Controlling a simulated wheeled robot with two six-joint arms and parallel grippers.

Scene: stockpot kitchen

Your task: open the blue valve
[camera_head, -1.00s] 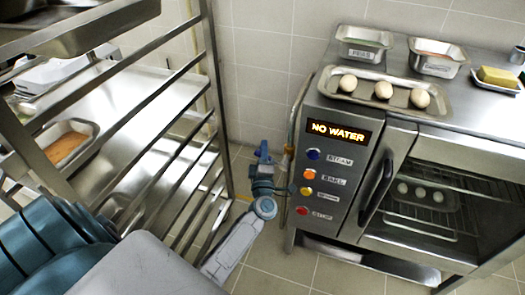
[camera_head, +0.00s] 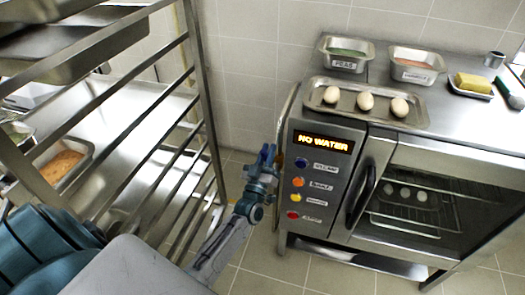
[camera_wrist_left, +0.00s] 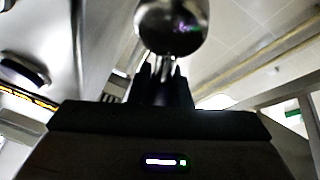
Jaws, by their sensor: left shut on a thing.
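My left gripper (camera_head: 265,157) is low at the left side of the steel oven, close to the pipe (camera_head: 286,115) on that side. The oven's display (camera_head: 323,142) reads NO WATER. My right gripper is out of view.
The oven (camera_head: 345,185) has coloured buttons and a door handle (camera_head: 362,195). On top are a tray (camera_head: 418,112) with eggs, two steel pans (camera_head: 345,56) and a butter dish (camera_head: 470,92). A steel rack (camera_head: 205,95) stands close on the left. Tiled floor shows between.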

